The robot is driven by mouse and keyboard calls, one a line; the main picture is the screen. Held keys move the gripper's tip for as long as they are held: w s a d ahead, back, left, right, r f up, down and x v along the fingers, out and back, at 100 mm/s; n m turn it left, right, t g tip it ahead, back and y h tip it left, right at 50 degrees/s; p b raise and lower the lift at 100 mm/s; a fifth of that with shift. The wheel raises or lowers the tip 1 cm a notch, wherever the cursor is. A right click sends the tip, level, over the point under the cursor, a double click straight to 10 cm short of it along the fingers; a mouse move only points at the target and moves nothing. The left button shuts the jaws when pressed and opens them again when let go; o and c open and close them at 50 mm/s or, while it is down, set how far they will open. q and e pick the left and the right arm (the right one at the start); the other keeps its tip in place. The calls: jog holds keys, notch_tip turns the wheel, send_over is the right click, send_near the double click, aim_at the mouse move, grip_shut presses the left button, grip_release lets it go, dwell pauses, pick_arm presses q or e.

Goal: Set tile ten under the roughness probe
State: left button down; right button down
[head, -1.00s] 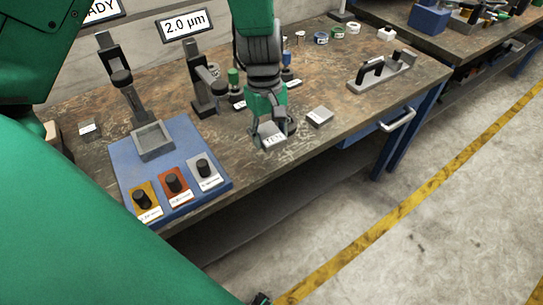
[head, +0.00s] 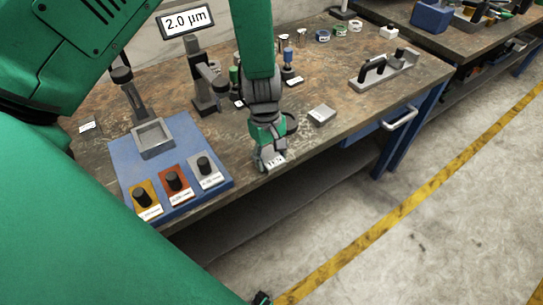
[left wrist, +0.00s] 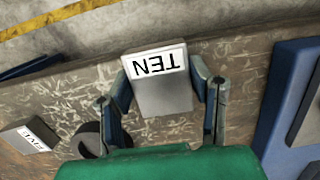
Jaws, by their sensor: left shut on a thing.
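Tile ten (left wrist: 163,83), a grey block with a white label reading TEN, is between the two fingers of my left gripper (left wrist: 166,88) in the left wrist view. In the head view, my left gripper (head: 270,158) is shut on it near the bench's front edge; only the label end of the tile (head: 274,161) shows. A black stand with an arm (head: 205,80) is below a display reading 2.0 µm (head: 186,21); it looks like the roughness probe. The tile is in front and to the right of it. My right gripper is not in view.
A blue base (head: 190,140) with a square grey tray (head: 152,137) and three knobs stands left of the tile. Another tile (head: 321,115), labelled FIVE in the left wrist view (left wrist: 30,139), lies right. Small bottles stand behind my gripper. Bare bench (head: 345,65) lies right.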

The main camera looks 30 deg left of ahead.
aim_at(267, 154)
pick_arm(q)
jog(key=c, duration=0.7)
grip_release()
jog(key=shift+c, duration=0.2)
jog(key=shift+d, duration=0.1)
notch_tip(267, 154, up, 12)
jog(key=a+p, duration=0.1)
jog(key=shift+w+a, duration=0.25)
jog(key=shift+a, duration=0.1)
